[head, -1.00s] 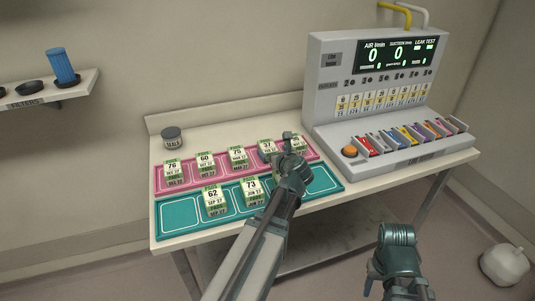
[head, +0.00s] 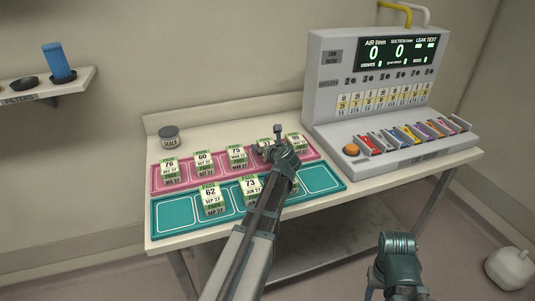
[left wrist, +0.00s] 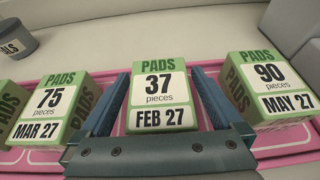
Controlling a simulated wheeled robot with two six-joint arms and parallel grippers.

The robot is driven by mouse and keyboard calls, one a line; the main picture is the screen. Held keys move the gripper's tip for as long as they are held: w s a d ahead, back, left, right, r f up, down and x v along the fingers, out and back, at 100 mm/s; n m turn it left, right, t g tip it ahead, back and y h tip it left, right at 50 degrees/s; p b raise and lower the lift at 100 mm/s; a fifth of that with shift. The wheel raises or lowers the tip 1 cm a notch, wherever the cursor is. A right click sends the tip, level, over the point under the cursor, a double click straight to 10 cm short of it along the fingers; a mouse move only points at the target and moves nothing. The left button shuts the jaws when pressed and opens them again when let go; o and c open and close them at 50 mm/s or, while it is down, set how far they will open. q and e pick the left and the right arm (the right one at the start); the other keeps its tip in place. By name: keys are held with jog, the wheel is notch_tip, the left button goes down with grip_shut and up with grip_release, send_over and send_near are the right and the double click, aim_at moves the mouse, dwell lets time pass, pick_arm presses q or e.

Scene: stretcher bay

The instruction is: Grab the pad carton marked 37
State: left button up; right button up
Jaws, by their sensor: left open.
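The carton marked 37 (left wrist: 158,92) is green and white, with PADS and FEB 27 on its label. It stands upright on the pink tray (left wrist: 25,155). My left gripper (left wrist: 160,76) is open, with one blue finger on each side of this carton and a narrow gap visible at each side. In the head view the left gripper (head: 279,133) hides most of the 37 carton (head: 262,143). My right arm's end (head: 398,262) shows at the bottom right, away from the table; its jaws cannot be made out.
The carton marked 75 (left wrist: 48,108) stands left of the fingers and the one marked 90 (left wrist: 268,88) right, both close. A teal tray (head: 178,218) with more cartons lies in front. A grey tester machine (head: 325,100) stands to the right, and a small jar (head: 169,137) at back left.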

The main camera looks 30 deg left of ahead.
pick_arm(q)
jog(key=c, duration=1.5)
